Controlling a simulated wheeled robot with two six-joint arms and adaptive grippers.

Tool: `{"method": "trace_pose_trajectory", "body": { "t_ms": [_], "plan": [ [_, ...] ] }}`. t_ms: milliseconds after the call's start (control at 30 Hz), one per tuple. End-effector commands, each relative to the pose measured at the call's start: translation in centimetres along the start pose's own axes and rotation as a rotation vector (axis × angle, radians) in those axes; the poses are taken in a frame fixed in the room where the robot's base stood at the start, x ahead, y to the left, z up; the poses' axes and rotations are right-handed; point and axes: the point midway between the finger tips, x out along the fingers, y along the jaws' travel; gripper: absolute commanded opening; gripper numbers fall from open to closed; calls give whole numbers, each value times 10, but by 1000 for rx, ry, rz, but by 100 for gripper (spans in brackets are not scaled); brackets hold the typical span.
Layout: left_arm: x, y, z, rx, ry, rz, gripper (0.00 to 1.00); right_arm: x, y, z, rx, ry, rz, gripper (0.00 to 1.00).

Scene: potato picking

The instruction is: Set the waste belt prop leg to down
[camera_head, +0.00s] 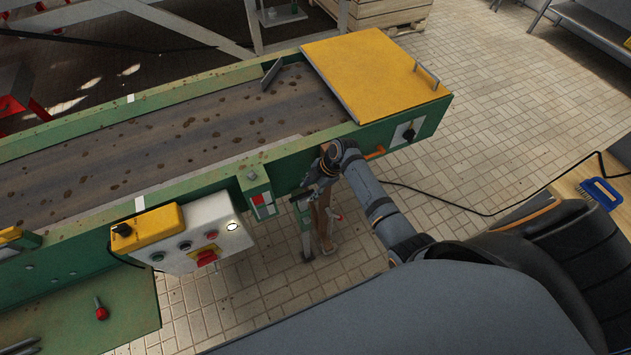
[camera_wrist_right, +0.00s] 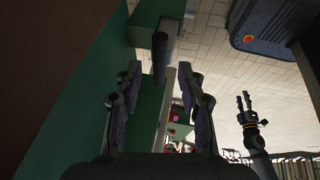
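The waste belt (camera_head: 190,125) is a brown-stained conveyor in a green frame. A leg (camera_head: 306,240) stands below its near side, partly hidden by my right arm; I cannot tell whether it is the prop leg or its setting. My right gripper (camera_head: 318,188) is at the frame's near side, below the edge. In the right wrist view my right gripper (camera_wrist_right: 158,100) has its fingers apart. A dark rod (camera_wrist_right: 160,56) hangs from a green block between and beyond them; contact is not clear. My left gripper (camera_wrist_right: 245,108) shows small there, fingers apart.
A yellow cover (camera_head: 375,70) lies over the belt's right end. A control box (camera_head: 207,232) with buttons sticks out from the near side, left of my right arm. An orange handle (camera_head: 375,153) is to the arm's right.

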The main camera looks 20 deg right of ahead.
Motion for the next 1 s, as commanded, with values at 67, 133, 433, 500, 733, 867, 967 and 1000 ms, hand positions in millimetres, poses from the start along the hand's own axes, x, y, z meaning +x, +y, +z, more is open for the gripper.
{"method": "trace_pose_trajectory", "body": {
  "t_ms": [67,133,433,500,733,867,967,1000],
  "plan": [
    [0,0,0,0,0,1,40,-21,0,2,-3,-5,4,39],
    [0,1,0,0,0,1,40,-38,0,1,-4,-4,2,39],
    [0,1,0,0,-1,1,40,-87,0,1,0,-2,0,39],
    [0,1,0,0,-1,1,40,-90,0,0,0,-1,0,39],
    [0,1,0,0,-1,2,40,-91,-1,0,0,0,-1,39],
    [0,2,0,0,-1,2,40,-91,0,0,0,0,-1,39],
    [0,2,0,0,-1,2,40,-91,0,0,0,0,-1,39],
    [0,2,0,0,-1,2,40,-91,0,0,0,0,-1,39]
  ]
}}
